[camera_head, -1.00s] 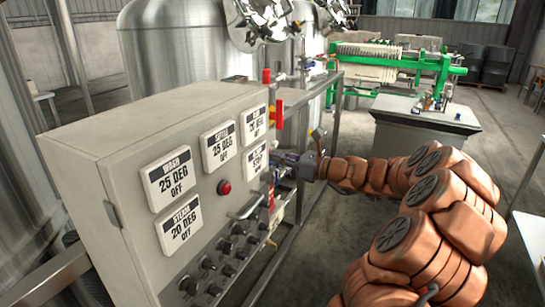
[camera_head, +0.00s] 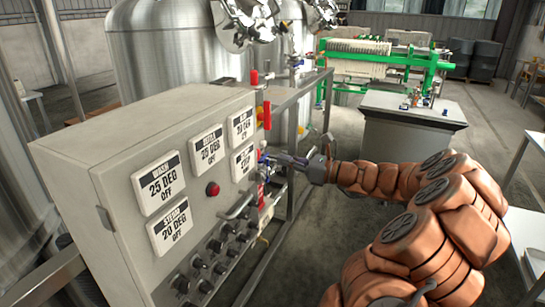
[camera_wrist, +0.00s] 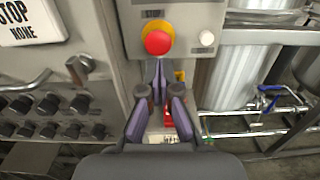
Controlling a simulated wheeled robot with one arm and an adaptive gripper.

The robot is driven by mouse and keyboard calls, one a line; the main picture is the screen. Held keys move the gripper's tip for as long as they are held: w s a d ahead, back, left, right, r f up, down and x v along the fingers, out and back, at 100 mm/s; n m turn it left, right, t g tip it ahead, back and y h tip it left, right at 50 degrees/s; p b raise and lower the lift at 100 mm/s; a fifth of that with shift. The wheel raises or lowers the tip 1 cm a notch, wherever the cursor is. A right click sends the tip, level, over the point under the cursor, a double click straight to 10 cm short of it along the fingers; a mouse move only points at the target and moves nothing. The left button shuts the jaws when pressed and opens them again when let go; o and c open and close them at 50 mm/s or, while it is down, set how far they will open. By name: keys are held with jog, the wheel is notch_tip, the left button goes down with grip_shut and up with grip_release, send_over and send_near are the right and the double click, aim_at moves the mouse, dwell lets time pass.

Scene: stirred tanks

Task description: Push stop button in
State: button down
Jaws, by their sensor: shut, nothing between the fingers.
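The stop button (camera_wrist: 158,42) is a red mushroom head on a yellow base in the wrist view, on a grey panel under a small STOP label (camera_wrist: 152,14). My gripper (camera_wrist: 159,66) is shut and empty. Its fingertips appear just below the red head in the wrist view; I cannot tell whether they touch it. In the head view my gripper (camera_head: 266,157) points left at the right side of the grey control cabinet (camera_head: 125,130). I cannot make out the stop button there.
A white button (camera_wrist: 206,38) sits right of the stop button. Several dark knobs (camera_wrist: 48,103) and a metal handle (camera_wrist: 28,80) are at left. Another red button (camera_head: 212,188) is on the cabinet front. Metal pipes and frame rails (camera_head: 300,92) stand beside the cabinet.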

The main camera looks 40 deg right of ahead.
jog(key=v, duration=0.7)
jog(key=shift+s+b, duration=0.3)
jog(key=shift+b, duration=0.05)
jog(key=shift+d+f, duration=0.1)
